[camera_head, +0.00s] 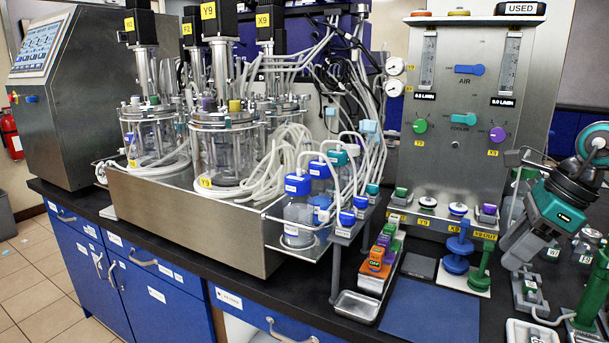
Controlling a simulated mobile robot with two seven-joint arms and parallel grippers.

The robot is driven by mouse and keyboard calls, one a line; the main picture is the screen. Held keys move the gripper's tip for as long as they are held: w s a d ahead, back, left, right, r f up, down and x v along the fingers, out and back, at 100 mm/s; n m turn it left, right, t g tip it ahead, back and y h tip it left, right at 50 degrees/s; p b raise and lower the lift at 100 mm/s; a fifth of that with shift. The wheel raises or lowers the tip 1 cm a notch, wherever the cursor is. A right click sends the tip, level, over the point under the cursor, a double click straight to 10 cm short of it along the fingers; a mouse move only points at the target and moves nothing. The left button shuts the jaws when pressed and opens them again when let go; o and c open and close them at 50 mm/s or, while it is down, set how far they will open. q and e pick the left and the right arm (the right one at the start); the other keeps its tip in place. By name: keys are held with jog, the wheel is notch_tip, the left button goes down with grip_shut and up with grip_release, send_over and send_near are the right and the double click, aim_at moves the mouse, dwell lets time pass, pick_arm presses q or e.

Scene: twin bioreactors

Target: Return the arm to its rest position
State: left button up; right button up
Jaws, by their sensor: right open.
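My right arm (560,204), dark grey and teal, comes in from the right edge over the right end of the bench. My right gripper (510,252) hangs at its lower left end, pointing down and left. It is open and I see nothing held in it. It is just right of a green stand (482,275) and in front of the steel gas panel (455,150). My left arm and left gripper are not in view.
Twin glass bioreactors (225,150) stand in a steel tray (185,225) at left centre. Blue-capped bottles (298,215) sit on a rack beside it. A blue mat (430,310) lies bare at the front. A blue stand (457,250) and small bottles (551,252) flank my gripper.

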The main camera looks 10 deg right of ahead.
jog(key=w+a+f+m+t+y, duration=0.1)
jog(key=a+f+m+t+y, duration=0.3)
jog(key=a, duration=0.4)
jog(key=a+f+m+t+y, duration=0.1)
jog(key=a+f+m+y, duration=0.1)
jog(key=a+m+y, duration=0.35)
jog(key=w+a+f+m+t+y, duration=0.1)
jog(key=a+f+m+t+y, duration=0.3)
jog(key=a, duration=0.7)
jog(key=s+f+m+h, duration=0.7)
jog(key=f+m, duration=0.5)
jog(key=m, duration=0.3)
jog(key=s+f+m+g+h, duration=0.1)
jog(key=s+f+m+h, duration=0.6)
jog(key=f+m, duration=0.5)
jog(key=m+h, duration=0.1)
jog(key=m, duration=0.2)
jog(key=shift+s+a+f, duration=0.15)
jog(key=shift+a+f, duration=0.05)
jog(key=shift+a, duration=0.15)
